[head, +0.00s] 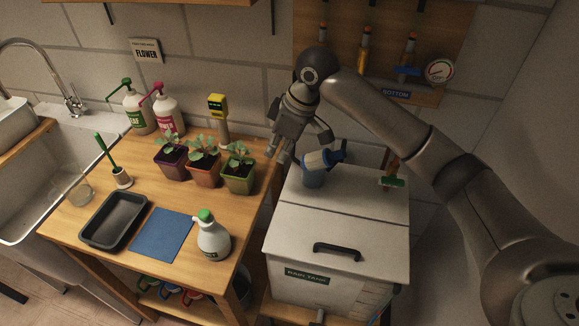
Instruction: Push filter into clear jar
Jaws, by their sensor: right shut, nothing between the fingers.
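A white and blue cylindrical piece (316,161), which looks like the filter, sits tilted above the lid of the white rain tank. A bluish, see-through cylinder (312,179) stands on the lid directly under it and may be the clear jar. I cannot tell how far the piece sits inside it. My right gripper (281,155) is shut and empty, just left of the piece and pointing down. I cannot tell whether it touches the piece. A clear glass vessel (81,191) also stands at the left of the wooden table. My left gripper is out of view.
The rain tank (290,238) has a black handle (337,251) on its front lid. Potted seedlings (238,176), a spray bottle (213,238), a blue mat (161,235) and a black tray (113,220) occupy the table.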

